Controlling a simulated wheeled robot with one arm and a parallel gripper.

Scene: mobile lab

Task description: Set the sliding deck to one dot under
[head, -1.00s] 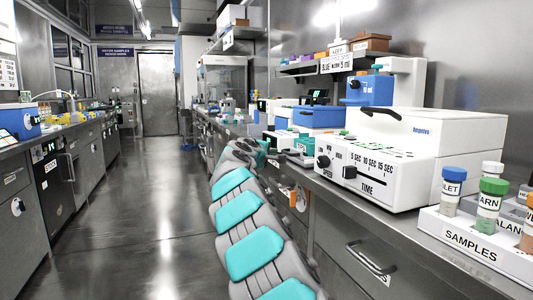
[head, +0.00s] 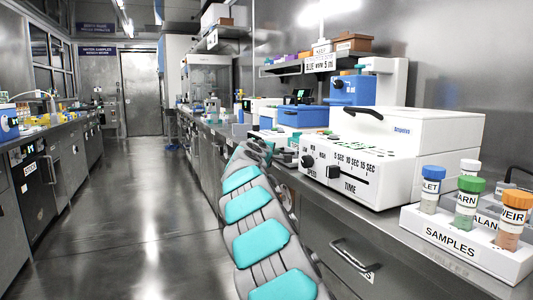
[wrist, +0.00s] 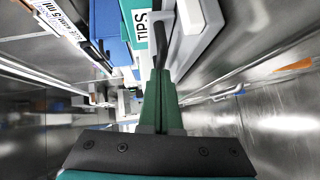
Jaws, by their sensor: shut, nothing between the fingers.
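I cannot tell for certain which part is the sliding deck; no dot marks can be read. A blue unit on a white stand (head: 354,91) stands at the back of the right bench, with a blue box (head: 303,117) and small trays left of it. My gripper (wrist: 161,45) shows in the wrist view with its dark green fingers shut and empty. Its tips are beside a white label reading TIPS (wrist: 141,28) and a blue block (wrist: 105,22); I cannot tell whether they touch anything. In the head view my gripper is not clearly visible beyond my arm.
A white machine (head: 420,140) with SPEED and TIME controls fills the near right bench. A SAMPLES rack (head: 450,238) with capped vials stands in front of it. A drawer handle (head: 352,256) juts below the bench. The aisle floor (head: 130,220) is clear.

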